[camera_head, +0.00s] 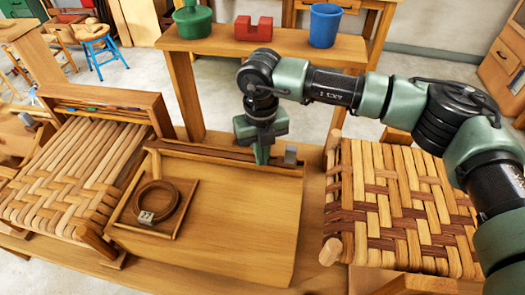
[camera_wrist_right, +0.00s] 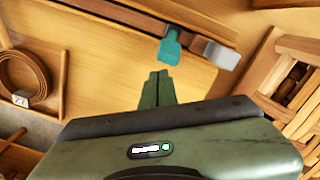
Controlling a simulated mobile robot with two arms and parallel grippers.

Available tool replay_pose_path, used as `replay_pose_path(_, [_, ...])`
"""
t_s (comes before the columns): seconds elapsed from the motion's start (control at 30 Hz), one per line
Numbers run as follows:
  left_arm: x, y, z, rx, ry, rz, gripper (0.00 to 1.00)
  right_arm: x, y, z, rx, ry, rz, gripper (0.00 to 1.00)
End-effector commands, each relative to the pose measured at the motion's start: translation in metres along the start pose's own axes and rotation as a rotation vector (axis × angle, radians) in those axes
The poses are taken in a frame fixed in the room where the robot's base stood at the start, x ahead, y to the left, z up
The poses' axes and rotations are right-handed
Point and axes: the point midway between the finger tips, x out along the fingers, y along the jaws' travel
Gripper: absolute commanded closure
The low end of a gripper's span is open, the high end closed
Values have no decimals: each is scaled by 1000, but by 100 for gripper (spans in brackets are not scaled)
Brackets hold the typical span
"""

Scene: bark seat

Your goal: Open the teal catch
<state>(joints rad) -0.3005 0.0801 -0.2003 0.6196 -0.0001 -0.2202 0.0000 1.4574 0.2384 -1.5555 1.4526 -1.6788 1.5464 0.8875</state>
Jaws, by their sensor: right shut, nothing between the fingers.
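The teal catch (camera_wrist_right: 171,46) shows in the right wrist view, at a dark brown strip along the edge of a wooden board. A grey block (camera_wrist_right: 222,54) sits just right of it. My right gripper (camera_wrist_right: 158,76) is shut and empty, with its fingertips pointing at the board just short of the catch in that picture. I cannot tell whether they touch anything. In the head view my right gripper (camera_head: 262,157) points down at the board's far edge, left of the grey block, and the catch cannot be made out apart from it. My left gripper is not in view.
The wooden board (camera_head: 245,215) lies on the bench, with a tray (camera_head: 128,206) holding a coiled strip (camera_head: 172,190) at its left. Woven seats (camera_head: 75,180) (camera_head: 400,195) flank it. A shelf behind bears a green pot (camera_head: 192,22), a red block (camera_head: 253,29) and a blue bucket (camera_head: 324,26).

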Motion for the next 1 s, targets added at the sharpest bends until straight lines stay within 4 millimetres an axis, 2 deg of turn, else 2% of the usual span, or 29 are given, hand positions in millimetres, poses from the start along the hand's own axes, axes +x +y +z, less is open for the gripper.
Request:
replay_pose_path(0.3, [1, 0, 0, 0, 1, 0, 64, 1, 0, 0, 0, 0, 0, 100])
replay_pose_path(0.73, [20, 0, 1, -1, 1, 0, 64, 21, 0, 0, 0, 0, 0, 100])
replay_pose_path(1.0, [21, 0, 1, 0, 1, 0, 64, 22, 0, 0, 0, 0, 0, 100])
